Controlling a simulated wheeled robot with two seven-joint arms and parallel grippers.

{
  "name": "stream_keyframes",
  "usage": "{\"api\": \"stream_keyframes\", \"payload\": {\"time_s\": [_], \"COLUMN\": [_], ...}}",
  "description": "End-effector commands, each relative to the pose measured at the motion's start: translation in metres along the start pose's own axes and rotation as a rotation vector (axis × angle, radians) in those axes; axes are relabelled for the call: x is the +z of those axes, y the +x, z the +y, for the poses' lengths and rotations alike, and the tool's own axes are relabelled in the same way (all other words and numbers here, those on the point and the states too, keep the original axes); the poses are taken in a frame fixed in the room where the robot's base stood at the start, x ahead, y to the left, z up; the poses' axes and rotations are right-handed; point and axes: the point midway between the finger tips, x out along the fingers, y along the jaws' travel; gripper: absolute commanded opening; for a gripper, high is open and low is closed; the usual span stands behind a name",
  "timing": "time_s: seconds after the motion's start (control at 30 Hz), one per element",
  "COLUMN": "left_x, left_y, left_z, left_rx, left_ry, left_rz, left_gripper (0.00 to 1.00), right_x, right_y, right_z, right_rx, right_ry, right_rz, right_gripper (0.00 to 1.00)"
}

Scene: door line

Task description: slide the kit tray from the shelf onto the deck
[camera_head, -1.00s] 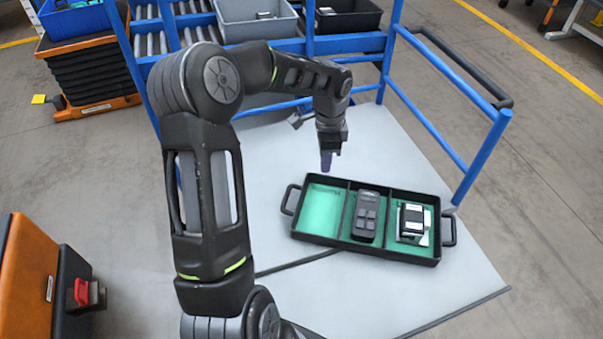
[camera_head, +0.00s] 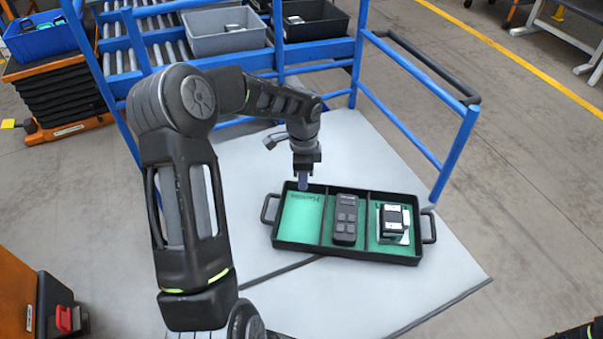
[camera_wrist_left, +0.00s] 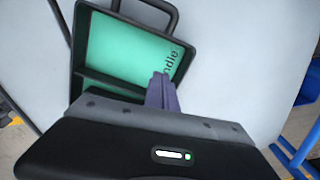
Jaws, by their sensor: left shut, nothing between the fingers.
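The kit tray (camera_head: 340,251) is black with a green lining, three compartments and a handle at each end. It lies flat on a pale grey surface (camera_head: 400,285). Its middle compartment holds a dark keypad device (camera_head: 345,220), its right one a black-and-white boxed part (camera_head: 394,222). The left compartment is empty. My left gripper (camera_head: 303,184) is shut and empty, pointing down at the tray's far wall near the left end. In the left wrist view its fingers (camera_wrist_left: 161,88) overlap the wall and green floor; contact is unclear. My right gripper is out of view.
Blue rails (camera_head: 455,160) stand along the surface's right and far sides. Behind them a roller rack carries a grey bin (camera_head: 225,42) and a black bin (camera_head: 318,28). A dark seam (camera_head: 285,270) crosses the surface by the tray. Bare surface lies around the tray.

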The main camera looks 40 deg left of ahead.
Motion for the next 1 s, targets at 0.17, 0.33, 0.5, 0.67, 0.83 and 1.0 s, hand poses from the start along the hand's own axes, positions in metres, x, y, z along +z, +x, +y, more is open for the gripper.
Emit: {"api": "stream_keyframes", "payload": {"time_s": [0.17,0.33,0.5,0.67,0.83,1.0], "left_x": [0.0,0.015,0.034,0.04,0.04,0.043], "left_y": [0.039,0.054,0.054,0.055,0.055,0.054], "left_z": [0.001,-0.001,0.0,0.0,0.0,0.0], "left_rx": [0.005,0.0,0.0,-0.001,-0.001,0.0], "left_ry": [-0.001,-0.007,-0.004,-0.002,-0.001,-0.002], "left_rz": [0.0,-0.001,0.001,0.001,0.001,0.0], "left_gripper": [0.0,0.0,0.0,0.0,0.0,0.0], "right_x": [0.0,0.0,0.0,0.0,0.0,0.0], "right_y": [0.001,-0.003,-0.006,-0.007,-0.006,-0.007], "right_z": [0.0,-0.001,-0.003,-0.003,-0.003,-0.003], "right_rx": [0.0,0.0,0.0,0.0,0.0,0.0], "right_ry": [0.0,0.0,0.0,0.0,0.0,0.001], "right_rz": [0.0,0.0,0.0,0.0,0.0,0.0], "right_gripper": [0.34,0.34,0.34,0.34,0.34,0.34]}}
